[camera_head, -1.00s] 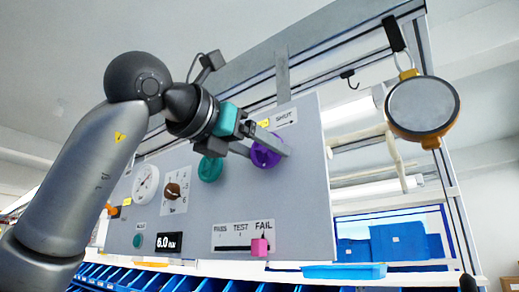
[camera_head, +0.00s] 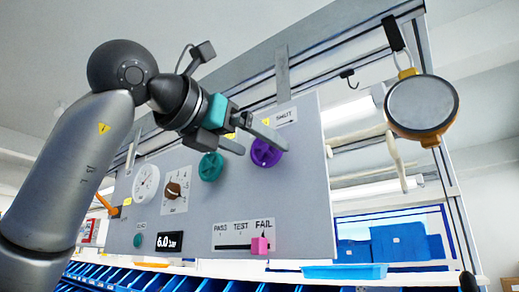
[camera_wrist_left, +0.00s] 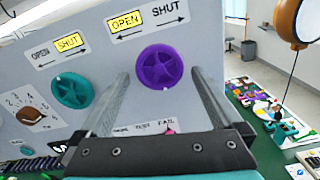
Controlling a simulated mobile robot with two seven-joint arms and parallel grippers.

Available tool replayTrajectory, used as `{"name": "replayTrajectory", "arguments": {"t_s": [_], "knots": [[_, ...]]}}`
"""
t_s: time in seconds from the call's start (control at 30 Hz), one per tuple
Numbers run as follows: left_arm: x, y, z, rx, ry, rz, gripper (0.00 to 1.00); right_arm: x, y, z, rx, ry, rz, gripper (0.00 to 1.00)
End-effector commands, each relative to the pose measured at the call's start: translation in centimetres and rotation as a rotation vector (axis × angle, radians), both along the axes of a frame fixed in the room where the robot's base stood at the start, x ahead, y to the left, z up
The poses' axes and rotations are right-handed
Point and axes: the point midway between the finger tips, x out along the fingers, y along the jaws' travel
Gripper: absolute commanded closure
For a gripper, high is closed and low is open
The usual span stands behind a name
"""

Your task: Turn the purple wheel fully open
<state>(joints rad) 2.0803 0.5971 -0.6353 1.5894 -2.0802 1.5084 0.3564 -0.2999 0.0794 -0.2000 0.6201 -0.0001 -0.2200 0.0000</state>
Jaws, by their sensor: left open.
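The purple wheel (camera_head: 265,152) is mounted at the upper right of the grey panel. It also shows whole in the left wrist view (camera_wrist_left: 160,67), below a label (camera_wrist_left: 148,17) reading OPEN and SHUT, with OPEN in yellow and a two-headed arrow. My left gripper (camera_head: 262,143) is open, its two fingers apart and pointing toward the panel. In the head view one finger overlaps the wheel's upper edge. In the wrist view the wheel lies between and beyond the fingertips (camera_wrist_left: 160,75), and no contact shows.
A teal wheel (camera_head: 211,167) sits left of the purple one. The panel (camera_head: 300,200) also carries a brown knob (camera_head: 173,190), a white gauge (camera_head: 146,184), a pink slider (camera_head: 260,246) and a display (camera_head: 169,242). A round mirror-like disc (camera_head: 422,105) hangs at right.

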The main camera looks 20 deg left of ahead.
Motion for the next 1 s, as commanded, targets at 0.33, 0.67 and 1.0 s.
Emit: {"name": "replayTrajectory", "arguments": {"t_s": [0.33, 0.67, 1.0], "knots": [[-7.9, 2.9, -0.1, 0.0, -0.006, 0.002, 0.0, 0.0, 0.0, -1.7, 0.0, 0.0, 0.0, 0.47], [-12.2, 4.5, 0.0, 0.0, 0.0, 0.001, 0.0, 0.0, 0.0, -2.0, 0.0, 0.0, 0.0, 0.47], [-12.6, 4.6, 0.0, 0.0, 0.0, 0.0, 0.0, 0.0, 0.0, -2.0, 0.0, 0.0, 0.0, 0.47]]}}
